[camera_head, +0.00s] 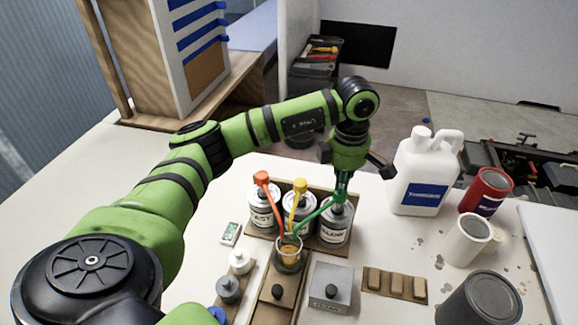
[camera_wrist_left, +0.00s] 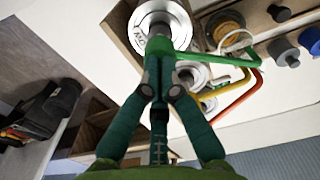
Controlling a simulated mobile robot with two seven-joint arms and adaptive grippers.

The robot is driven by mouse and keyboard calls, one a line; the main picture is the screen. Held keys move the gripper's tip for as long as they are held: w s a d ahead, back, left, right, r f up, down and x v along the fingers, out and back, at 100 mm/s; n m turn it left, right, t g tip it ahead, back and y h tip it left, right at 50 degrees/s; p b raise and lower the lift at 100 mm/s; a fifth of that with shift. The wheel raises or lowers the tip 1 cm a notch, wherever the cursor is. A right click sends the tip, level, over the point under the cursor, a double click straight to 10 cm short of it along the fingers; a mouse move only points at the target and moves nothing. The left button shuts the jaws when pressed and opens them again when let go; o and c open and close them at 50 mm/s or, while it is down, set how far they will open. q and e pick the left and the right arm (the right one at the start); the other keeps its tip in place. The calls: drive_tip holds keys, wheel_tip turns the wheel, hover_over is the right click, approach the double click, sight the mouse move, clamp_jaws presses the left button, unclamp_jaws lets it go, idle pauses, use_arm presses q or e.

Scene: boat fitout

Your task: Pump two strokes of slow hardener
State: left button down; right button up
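The slow hardener can (camera_head: 335,230), labelled SLOW, stands at the right end of a row of three cans and has a green pump (camera_head: 318,212). Its spout reaches left over a clear cup (camera_head: 289,262) holding amber liquid. My left gripper (camera_head: 342,188) points down right above the green pump head. In the left wrist view its fingers (camera_wrist_left: 159,78) are together at the green pump head (camera_wrist_left: 160,46), over the can's lid (camera_wrist_left: 172,14). Whether they grip the head or only touch its top is hard to tell. My right gripper is not in view.
The FAST can (camera_head: 263,212) has a red pump; the middle can (camera_head: 298,218) has a yellow one. A white jug (camera_head: 424,170), a red can (camera_head: 487,190) and other cups stand right. A small scale (camera_head: 230,234) lies left. The bench's left side is clear.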

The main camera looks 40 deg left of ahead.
use_arm(q)
drive_tip(key=shift+f+b, duration=0.7)
drive_tip(key=shift+f, duration=0.4)
drive_tip(key=shift+r+p, duration=1.45)
drive_tip(key=shift+r, duration=0.9)
drive_tip(key=shift+r+p, duration=0.85)
drive_tip(key=shift+r, duration=0.7)
drive_tip(key=shift+f, duration=0.1)
